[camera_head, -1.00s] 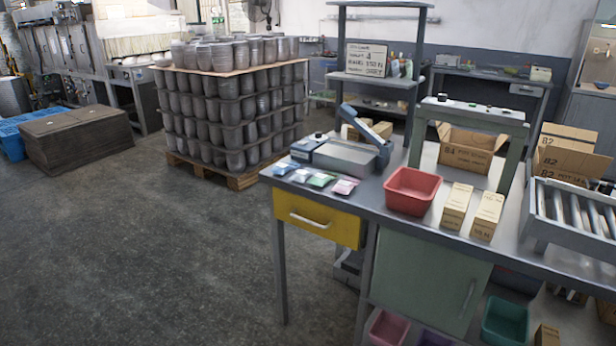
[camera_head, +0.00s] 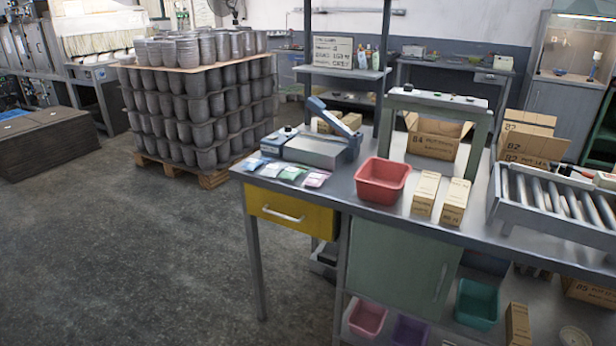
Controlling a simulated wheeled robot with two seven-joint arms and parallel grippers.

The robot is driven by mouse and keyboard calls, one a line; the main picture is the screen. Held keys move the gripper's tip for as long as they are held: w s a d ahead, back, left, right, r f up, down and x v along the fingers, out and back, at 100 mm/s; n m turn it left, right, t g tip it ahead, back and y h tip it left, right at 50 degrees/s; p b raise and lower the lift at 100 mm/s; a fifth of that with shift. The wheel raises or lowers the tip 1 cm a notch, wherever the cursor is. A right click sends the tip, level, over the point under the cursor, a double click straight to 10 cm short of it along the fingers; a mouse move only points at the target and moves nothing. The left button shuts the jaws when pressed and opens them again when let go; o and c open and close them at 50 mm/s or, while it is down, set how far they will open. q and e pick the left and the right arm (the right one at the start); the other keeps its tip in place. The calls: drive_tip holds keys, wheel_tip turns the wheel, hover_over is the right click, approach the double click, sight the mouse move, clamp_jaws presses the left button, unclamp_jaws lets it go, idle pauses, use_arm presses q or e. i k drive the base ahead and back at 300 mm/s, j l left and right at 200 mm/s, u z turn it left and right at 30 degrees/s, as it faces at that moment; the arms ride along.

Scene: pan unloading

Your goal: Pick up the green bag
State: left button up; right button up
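The green bag (camera_head: 291,173) is a small flat packet lying on the grey workbench (camera_head: 334,189) near its left front edge. It is in a row with a blue bag (camera_head: 257,163), a pale lilac bag (camera_head: 273,169) on its left and a pink bag (camera_head: 316,179) on its right. Neither of my grippers shows in the head view.
A grey sealing device (camera_head: 318,151) stands behind the bags. A red bin (camera_head: 382,181) and two small cartons (camera_head: 426,193) stand to the right. A yellow drawer (camera_head: 290,209) is under the bench's left end. Floor left of the bench is clear.

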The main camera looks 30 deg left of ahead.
sight(291, 175)
drive_tip(key=i+j+z, duration=0.1)
drive_tip(key=j, duration=0.35)
drive_tip(key=i+j, duration=0.2)
drive_tip(key=j, duration=0.25)
drive_tip(key=i+j+z, duration=0.15)
drive_tip(key=j, duration=0.3)
drive_tip(key=i+j, duration=0.15)
drive_tip(key=j, duration=0.3)
drive_tip(key=i+j+z, duration=0.15)
drive_tip(key=j, duration=0.8)
drive_tip(key=i+j+z, duration=0.15)
drive_tip(key=j, duration=0.35)
